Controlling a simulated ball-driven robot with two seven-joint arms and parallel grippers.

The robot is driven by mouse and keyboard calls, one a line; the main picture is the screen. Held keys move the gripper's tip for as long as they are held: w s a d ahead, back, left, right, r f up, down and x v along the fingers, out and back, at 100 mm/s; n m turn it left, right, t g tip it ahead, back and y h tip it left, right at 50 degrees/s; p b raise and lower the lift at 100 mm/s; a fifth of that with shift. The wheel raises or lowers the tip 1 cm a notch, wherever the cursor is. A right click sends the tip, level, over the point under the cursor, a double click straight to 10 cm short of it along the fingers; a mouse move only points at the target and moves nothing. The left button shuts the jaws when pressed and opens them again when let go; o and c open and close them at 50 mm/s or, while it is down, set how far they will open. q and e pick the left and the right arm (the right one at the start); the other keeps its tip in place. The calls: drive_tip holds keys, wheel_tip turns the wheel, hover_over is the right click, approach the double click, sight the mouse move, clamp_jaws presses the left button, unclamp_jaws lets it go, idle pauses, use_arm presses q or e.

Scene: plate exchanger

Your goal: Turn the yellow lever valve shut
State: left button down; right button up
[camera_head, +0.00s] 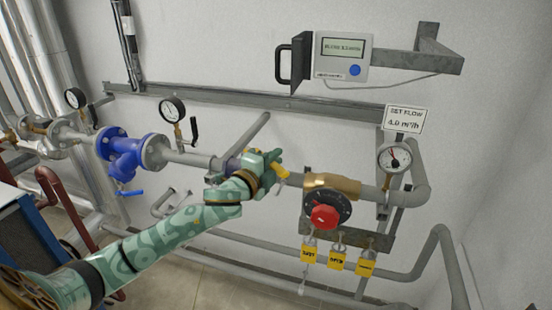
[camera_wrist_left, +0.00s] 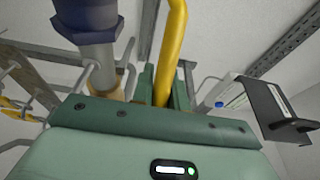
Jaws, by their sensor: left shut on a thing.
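The yellow lever (camera_head: 279,171) of the valve sits on the grey horizontal pipe in the middle of the head view. My left gripper (camera_head: 272,160) is at the lever and shut on it. In the left wrist view the yellow lever (camera_wrist_left: 176,45) runs up from between the jaws of my left gripper (camera_wrist_left: 163,88). The valve body is mostly hidden behind my gripper in the head view. My right gripper is not in view.
Right of the lever are a brass valve with a red knob (camera_head: 325,216), yellow tags (camera_head: 338,260) and a gauge (camera_head: 394,157). A blue strainer (camera_head: 122,154) is to the left. A display box (camera_head: 342,57) hangs above.

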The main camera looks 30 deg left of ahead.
use_arm(q)
drive_tip(key=s+m+h, duration=0.2)
drive_tip(key=h, duration=0.1)
drive_tip(key=shift+a+f, duration=0.2)
drive_tip(key=shift+a, duration=0.2)
drive_tip(key=s+a+m+g+h+b, duration=0.5)
drive_tip(key=m+g+h+b, duration=0.2)
drive_tip(key=h+b, duration=0.3)
drive_tip(key=shift+m+h+b, duration=0.3)
drive_tip(key=shift+m+h, duration=0.3)
drive_tip(key=shift+m, duration=0.2)
drive_tip(key=shift+a+r+g, duration=0.1)
drive_tip(key=shift+g, duration=0.2)
drive_tip(key=c, duration=1.4)
unclamp_jaws()
drive_tip(key=shift+a, duration=0.1)
drive_tip(key=shift+s+a, duration=0.15)
